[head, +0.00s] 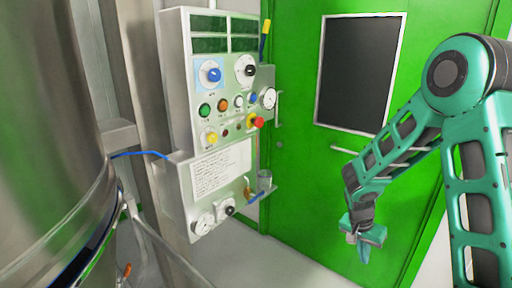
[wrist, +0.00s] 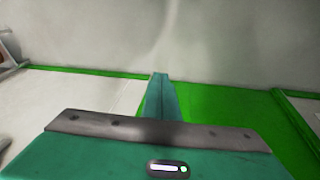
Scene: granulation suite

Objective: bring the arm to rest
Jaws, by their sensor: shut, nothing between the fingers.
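My gripper (head: 364,242) hangs at the end of my teal arm at the right of the head view, in front of the green door (head: 285,150). It points downward, and its fingers are shut with nothing between them. In the wrist view the closed fingers (wrist: 161,98) show as one narrow teal wedge. The gripper appears apart from the door and from the control panel (head: 222,120).
The control panel at centre left carries knobs, coloured buttons, gauges and a red knob (head: 258,122). A large steel vessel (head: 50,150) fills the left side. A door handle (head: 343,150) is behind my arm. Pale floor (head: 280,265) is clear below.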

